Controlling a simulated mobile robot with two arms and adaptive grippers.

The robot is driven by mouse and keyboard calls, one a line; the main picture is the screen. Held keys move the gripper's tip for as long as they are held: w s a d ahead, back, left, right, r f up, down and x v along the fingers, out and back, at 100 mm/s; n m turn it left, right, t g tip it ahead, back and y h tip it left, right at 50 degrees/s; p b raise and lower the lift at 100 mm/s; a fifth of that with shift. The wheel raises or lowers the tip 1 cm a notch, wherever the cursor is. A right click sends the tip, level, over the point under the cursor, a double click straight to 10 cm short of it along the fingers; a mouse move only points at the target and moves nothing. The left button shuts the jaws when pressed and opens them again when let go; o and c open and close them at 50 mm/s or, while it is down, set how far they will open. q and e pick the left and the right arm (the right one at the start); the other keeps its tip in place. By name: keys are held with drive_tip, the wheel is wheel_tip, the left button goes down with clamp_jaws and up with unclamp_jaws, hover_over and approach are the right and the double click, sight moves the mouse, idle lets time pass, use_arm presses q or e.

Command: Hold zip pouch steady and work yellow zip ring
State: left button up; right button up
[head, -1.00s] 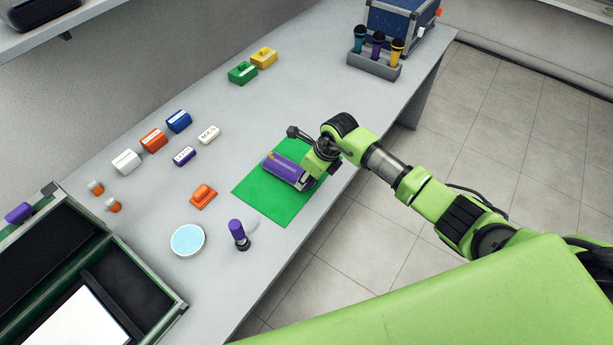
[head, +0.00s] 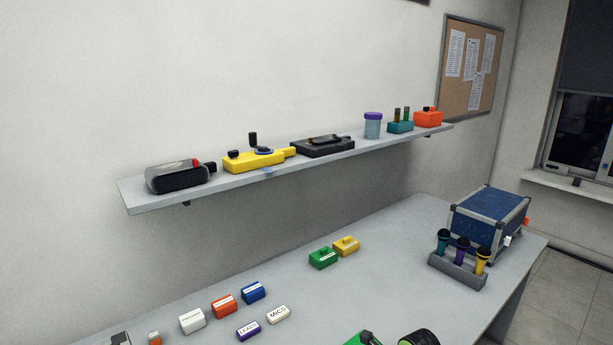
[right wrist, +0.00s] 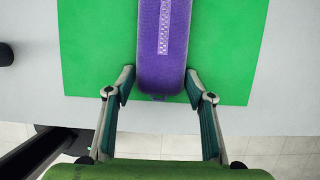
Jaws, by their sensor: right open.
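The purple zip pouch (right wrist: 150,60) lies on the green mat (right wrist: 95,50) in the right wrist view, with a pale zip strip along its top. Its near end lies between the fingers of my open right gripper (right wrist: 160,80). One finger is on each side, and I cannot tell whether they touch it. The far end of the pouch is cut off by the top of the picture. The yellow zip ring is not visible now. The pouch is below the head view. My left gripper is not in view.
A wall shelf (head: 225,190) holds several devices and containers. On the table, several labelled blocks stand at the lower left, with a green block (head: 323,258) and a yellow block (head: 346,246) behind. A microphone rack (head: 458,270) and blue case (head: 488,218) stand at the right.

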drive_tip(key=v, duration=1.2)
